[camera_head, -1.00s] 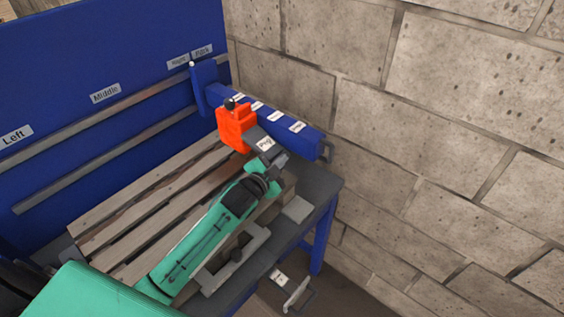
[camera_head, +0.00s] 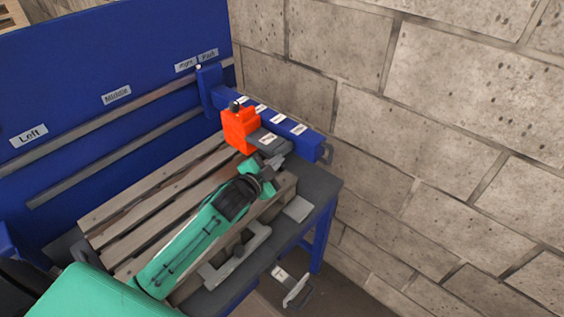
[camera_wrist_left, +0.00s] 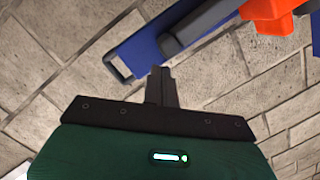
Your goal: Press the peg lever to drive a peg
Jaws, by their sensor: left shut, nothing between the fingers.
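The orange tool head (camera_head: 239,131) sits on the blue gantry beam (camera_head: 311,143). Its dark grey peg lever (camera_head: 283,147) with a white label sticks out toward the lower right. My left gripper (camera_head: 276,161) is shut and empty, with its tips close by the lever's outer end. In the head view I cannot tell whether they touch. In the left wrist view, the shut fingers (camera_wrist_left: 161,86) stand apart from the grey lever (camera_wrist_left: 196,28) and the orange head (camera_wrist_left: 268,8). My right gripper is not in view.
The wooden pallet (camera_head: 150,213) lies on the dark table (camera_head: 318,188) beneath my left arm. A blue board (camera_head: 70,80) with position labels stands behind it. A block wall (camera_head: 440,130) closes the right side. A grey handle with a label (camera_head: 297,290) hangs low in front.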

